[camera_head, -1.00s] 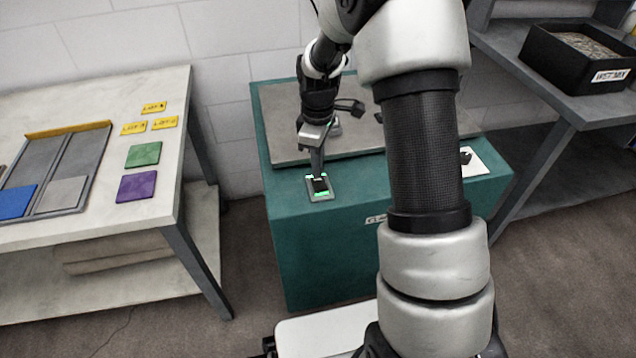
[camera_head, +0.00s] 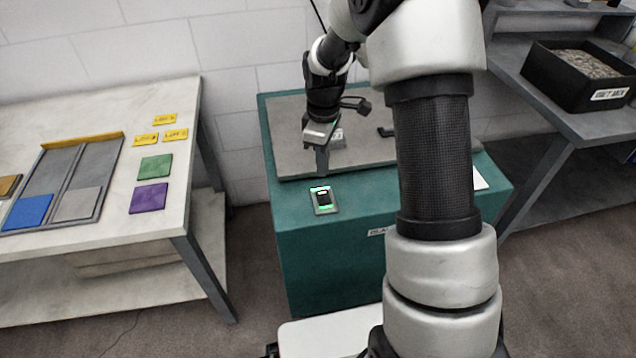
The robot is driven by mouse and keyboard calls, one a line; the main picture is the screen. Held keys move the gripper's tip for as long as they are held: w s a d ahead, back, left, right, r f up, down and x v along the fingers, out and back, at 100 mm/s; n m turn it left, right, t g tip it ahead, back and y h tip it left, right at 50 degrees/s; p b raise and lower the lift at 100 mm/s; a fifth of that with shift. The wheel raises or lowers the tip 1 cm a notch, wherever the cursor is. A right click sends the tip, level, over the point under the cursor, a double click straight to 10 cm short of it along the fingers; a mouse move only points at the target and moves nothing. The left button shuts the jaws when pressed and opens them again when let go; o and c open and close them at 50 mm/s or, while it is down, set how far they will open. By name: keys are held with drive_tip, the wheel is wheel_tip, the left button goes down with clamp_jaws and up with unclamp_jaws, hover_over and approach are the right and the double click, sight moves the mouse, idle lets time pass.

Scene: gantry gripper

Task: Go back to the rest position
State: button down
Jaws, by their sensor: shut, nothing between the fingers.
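My gripper (camera_head: 322,172) hangs over the teal cabinet (camera_head: 335,262), pointing down. It is shut and empty, its fingertips just behind and above a small panel (camera_head: 324,200) with a dark middle and lit green bands. The gripper looks apart from the panel. My arm's large links cover the right part of the cabinet and most of its front label.
A white table (camera_head: 95,262) at left holds a grey tray (camera_head: 72,170) with coloured tiles, a green tile (camera_head: 155,167), a purple tile (camera_head: 149,197) and yellow labels. A black bin (camera_head: 570,82) of grey material stands on the right bench (camera_head: 530,95).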

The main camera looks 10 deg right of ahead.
drive_tip(key=s+r+m+t, duration=0.2)
drive_tip(key=s+r+m, duration=0.15)
drive_tip(key=r, duration=0.75)
drive_tip(key=s+r+m+t, duration=0.2)
drive_tip(key=s+r+m, duration=0.3)
drive_tip(key=s, duration=0.6)
drive_tip(key=s+r+m+t, duration=0.2)
drive_tip(key=s+r+m, duration=0.2)
drive_tip(key=s+r, duration=0.5)
wheel_tip(320, 180, up, 16)
drive_tip(key=s+p, duration=0.1)
drive_tip(key=p, duration=1.7)
drive_tip(key=shift+s+r, duration=0.15)
drive_tip(key=shift+s, duration=0.15)
